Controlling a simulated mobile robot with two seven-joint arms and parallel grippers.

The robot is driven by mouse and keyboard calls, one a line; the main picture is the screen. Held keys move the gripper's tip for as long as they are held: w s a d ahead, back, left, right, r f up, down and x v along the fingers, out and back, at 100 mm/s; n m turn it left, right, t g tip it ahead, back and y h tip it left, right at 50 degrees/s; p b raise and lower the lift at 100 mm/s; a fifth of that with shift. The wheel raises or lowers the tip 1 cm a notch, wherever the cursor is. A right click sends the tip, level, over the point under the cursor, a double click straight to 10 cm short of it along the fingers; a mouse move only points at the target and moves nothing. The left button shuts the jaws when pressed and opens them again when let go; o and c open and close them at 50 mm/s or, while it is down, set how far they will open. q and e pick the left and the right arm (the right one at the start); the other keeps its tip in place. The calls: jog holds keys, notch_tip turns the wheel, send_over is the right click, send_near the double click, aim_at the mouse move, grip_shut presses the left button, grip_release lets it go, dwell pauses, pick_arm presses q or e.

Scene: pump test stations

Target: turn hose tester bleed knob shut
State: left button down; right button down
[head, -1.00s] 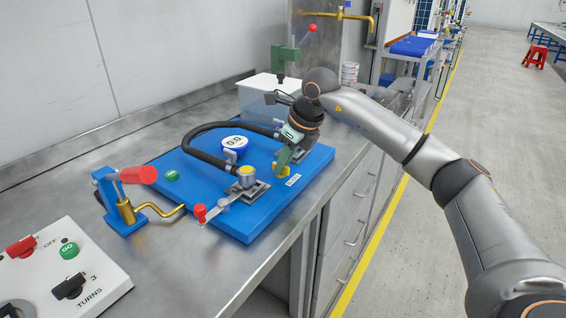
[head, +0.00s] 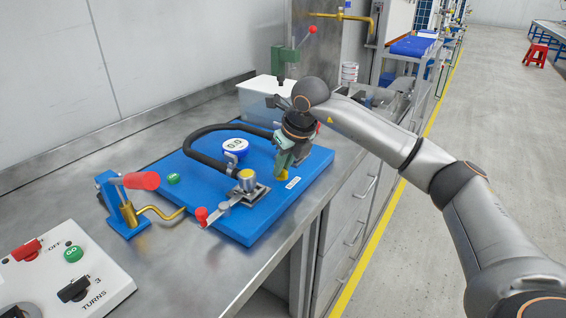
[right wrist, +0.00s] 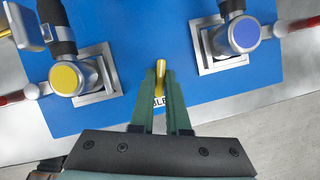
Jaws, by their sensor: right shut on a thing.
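The hose tester is a blue board (head: 232,221) on the steel bench, with a black hose (head: 196,152) between two metal fittings. The bleed knob (head: 281,176) is small and yellow, at the board's right part. In the right wrist view the bleed knob (right wrist: 161,72) shows as a narrow yellow bar in front of a partly hidden label. My right gripper (head: 284,167) comes down from above with its green fingers shut on the knob; the fingers hide part of it. My left gripper is in neither view.
A round gauge (head: 235,145) reads 0.0. A red-tipped lever (head: 202,214) juts from the yellow-capped fitting (head: 247,181). A red-handled clamp (head: 141,181) stands left, a control panel (head: 103,284) front left.

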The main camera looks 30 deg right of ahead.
jog(key=m+h, duration=0.1)
jog(key=m, duration=0.2)
jog(key=shift+a+r+p, duration=0.1)
jog(key=shift+a+p, duration=0.05)
jog(key=shift+p, duration=0.2)
jog(key=m+h, duration=0.1)
jog(key=m, duration=0.2)
jog(key=m+g+h+p, duration=0.1)
jog(key=m, duration=0.2)
jog(key=shift+w+a, duration=0.1)
jog(key=shift+a, duration=0.05)
jog(key=m+g, duration=0.1)
jog(key=m, duration=0.1)
jog(key=m+h+p, duration=0.1)
jog(key=m, duration=0.2)
jog(key=shift+w+g+h, duration=0.1)
jog(key=shift+g+h, duration=0.2)
jog(key=shift+g, duration=0.1)
jog(key=shift+m, duration=0.3)
jog(key=c, duration=0.9)
grip_release()
